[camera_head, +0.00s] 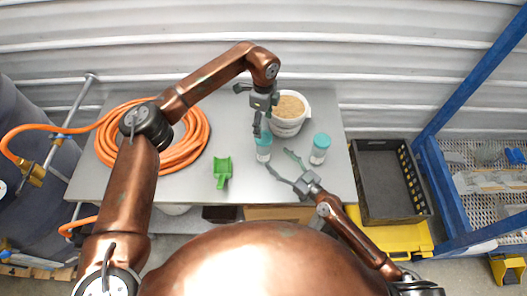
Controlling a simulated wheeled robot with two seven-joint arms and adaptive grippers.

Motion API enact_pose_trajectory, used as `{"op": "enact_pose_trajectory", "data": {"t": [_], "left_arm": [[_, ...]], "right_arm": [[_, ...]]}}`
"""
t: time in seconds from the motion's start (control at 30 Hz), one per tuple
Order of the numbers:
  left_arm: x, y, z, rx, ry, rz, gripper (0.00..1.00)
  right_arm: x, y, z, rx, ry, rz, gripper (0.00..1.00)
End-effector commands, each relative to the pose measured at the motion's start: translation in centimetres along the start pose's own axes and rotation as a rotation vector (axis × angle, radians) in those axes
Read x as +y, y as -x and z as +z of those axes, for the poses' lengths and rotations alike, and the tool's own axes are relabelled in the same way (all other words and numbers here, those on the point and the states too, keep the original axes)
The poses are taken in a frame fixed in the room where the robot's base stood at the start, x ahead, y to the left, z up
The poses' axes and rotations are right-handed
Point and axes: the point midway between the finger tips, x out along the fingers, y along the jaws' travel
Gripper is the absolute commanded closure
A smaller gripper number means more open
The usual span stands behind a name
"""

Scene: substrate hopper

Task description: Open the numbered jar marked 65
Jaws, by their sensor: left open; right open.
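Two clear jars with teal lids stand on the grey table (330,190). The left jar (264,155) is in front of the bucket, and the right jar (317,157) is to its right. No number is legible on either jar. My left gripper (249,110) is open above and behind the left jar; one finger hangs close to its lid, and I cannot tell whether it touches. My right gripper (279,160) is open in front of the jars, its fingers spread toward the left jar, with no jar clearly gripped.
A white bucket of tan substrate (290,106) stands behind the jars. A green scoop (222,172) lies left of them, beside a coiled orange hose (192,150). A black crate (386,180) and blue rack (440,150) are right of the table.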

Motion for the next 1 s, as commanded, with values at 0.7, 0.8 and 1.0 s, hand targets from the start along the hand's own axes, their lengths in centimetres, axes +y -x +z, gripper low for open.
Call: {"op": "enact_pose_trajectory", "data": {"t": [0.7,0.8,1.0], "left_arm": [[0.0,0.0,-0.1,0.003,-0.002,-0.001,0.36],[0.0,0.0,-0.1,0.003,-0.002,-0.001,0.36],[0.0,0.0,-0.1,0.003,-0.002,-0.001,0.36]], "right_arm": [[0.0,-9.0,0.1,-0.001,-0.001,0.0,0.35],[0.0,-9.1,0.1,-0.001,0.0,0.0,0.35],[0.0,-9.1,0.0,-0.001,0.0,0.0,0.38]]}}
